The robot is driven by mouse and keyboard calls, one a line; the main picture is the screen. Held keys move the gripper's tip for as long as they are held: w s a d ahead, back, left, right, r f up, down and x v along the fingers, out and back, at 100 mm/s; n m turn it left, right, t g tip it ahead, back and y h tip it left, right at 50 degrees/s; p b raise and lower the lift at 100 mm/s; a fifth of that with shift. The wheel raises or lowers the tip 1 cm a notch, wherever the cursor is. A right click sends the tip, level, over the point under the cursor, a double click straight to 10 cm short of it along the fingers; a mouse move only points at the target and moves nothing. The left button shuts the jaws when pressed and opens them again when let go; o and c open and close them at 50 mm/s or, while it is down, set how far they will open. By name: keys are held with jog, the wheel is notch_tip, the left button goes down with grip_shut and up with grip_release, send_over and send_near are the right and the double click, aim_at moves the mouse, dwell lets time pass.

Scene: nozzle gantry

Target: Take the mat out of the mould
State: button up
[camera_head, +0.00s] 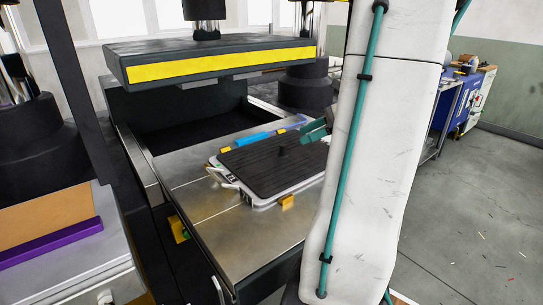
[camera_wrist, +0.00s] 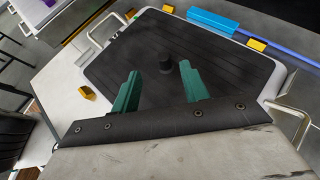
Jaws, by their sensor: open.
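The black ribbed mat (camera_head: 270,163) lies in the pale-rimmed mould (camera_head: 262,203) on the metal press table, with a short dark knob (camera_head: 282,142) standing up from it. In the wrist view the mat (camera_wrist: 215,58) fills the middle, and its knob (camera_wrist: 166,63) shows just beyond my fingers. My gripper (camera_wrist: 158,85) is open, its two green fingers apart with nothing between them. The knob lies about in line with the gap between the fingers. In the head view my gripper (camera_head: 318,130) is at the mat's right edge, partly hidden by my white arm.
A press plate with a yellow band (camera_head: 220,65) hangs above and behind the mould. A blue block (camera_head: 252,139) and yellow blocks (camera_head: 287,202) sit around the mould. Wire handles (camera_wrist: 98,28) stick out at its sides. Bare metal table (camera_head: 222,243) lies in front.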

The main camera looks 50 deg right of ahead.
aim_at(284, 145)
jog(key=shift+s+d+f, duration=0.15)
jog(key=shift+d, duration=0.25)
jog(key=shift+w+a+f+m+t, duration=0.15)
jog(key=shift+w+f+m+t, duration=0.05)
jog(key=shift+w+m+t, duration=0.1)
jog(key=x, duration=0.6)
jog(key=shift+w+a+f, duration=0.15)
jog(key=shift+a+f, duration=0.1)
jog(key=shift+a, duration=0.05)
grip_shut()
